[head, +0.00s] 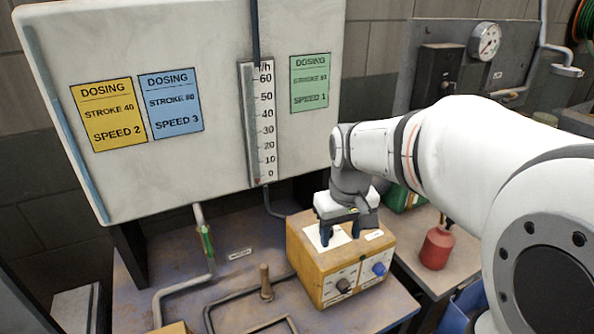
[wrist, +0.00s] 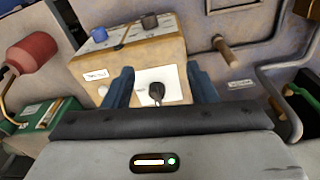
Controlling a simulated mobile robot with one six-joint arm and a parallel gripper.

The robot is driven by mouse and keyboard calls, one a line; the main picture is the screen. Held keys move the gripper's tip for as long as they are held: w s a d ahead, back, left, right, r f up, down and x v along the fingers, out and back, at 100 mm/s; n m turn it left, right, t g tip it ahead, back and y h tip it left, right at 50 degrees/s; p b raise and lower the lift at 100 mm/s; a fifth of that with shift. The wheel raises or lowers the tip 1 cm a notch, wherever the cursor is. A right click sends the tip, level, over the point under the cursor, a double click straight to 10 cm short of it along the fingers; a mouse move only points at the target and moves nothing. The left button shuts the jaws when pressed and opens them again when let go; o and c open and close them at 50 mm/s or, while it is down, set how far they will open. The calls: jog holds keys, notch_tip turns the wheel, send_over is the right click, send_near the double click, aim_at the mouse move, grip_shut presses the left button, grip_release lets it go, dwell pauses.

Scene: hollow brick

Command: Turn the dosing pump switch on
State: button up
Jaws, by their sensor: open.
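The dosing pump (head: 303,268) is an orange-tan box on the bench, with a black knob (head: 343,286) and a blue knob (head: 379,268) on its front. In the wrist view, a dark toggle switch (wrist: 157,91) stands on a white plate (wrist: 176,77) on the pump (wrist: 135,52). My gripper (head: 341,232) is open over the pump's top, pointing down. In the wrist view its blue fingers (wrist: 161,88) stand on either side of the switch, with a gap to each. The switch lever is hidden in the head view. Its on or off marking is too small to read.
A board behind carries yellow (head: 108,115), blue (head: 171,104) and green (head: 310,83) dosing cards and a flow scale (head: 259,122). Pipes and a wooden-handled valve (head: 266,283) lie left of the pump. A red bottle (head: 436,248) stands to its right.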

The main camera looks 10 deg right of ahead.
jog(key=shift+n+g, duration=0.6)
jog(key=shift+n, duration=0.1)
jog(key=w, duration=0.3)
jog(key=w+p, duration=0.1)
jog(key=w, duration=0.2)
jog(key=w+r+p, duration=0.1)
jog(key=w, duration=0.2)
jog(key=shift+a, duration=0.1)
jog(key=shift+w+f, duration=0.15)
jog(key=shift+w, duration=0.2)
notch_tip(320, 180, down, 8)
jog(key=shift+r+p, duration=0.1)
jog(key=shift+p, duration=0.3)
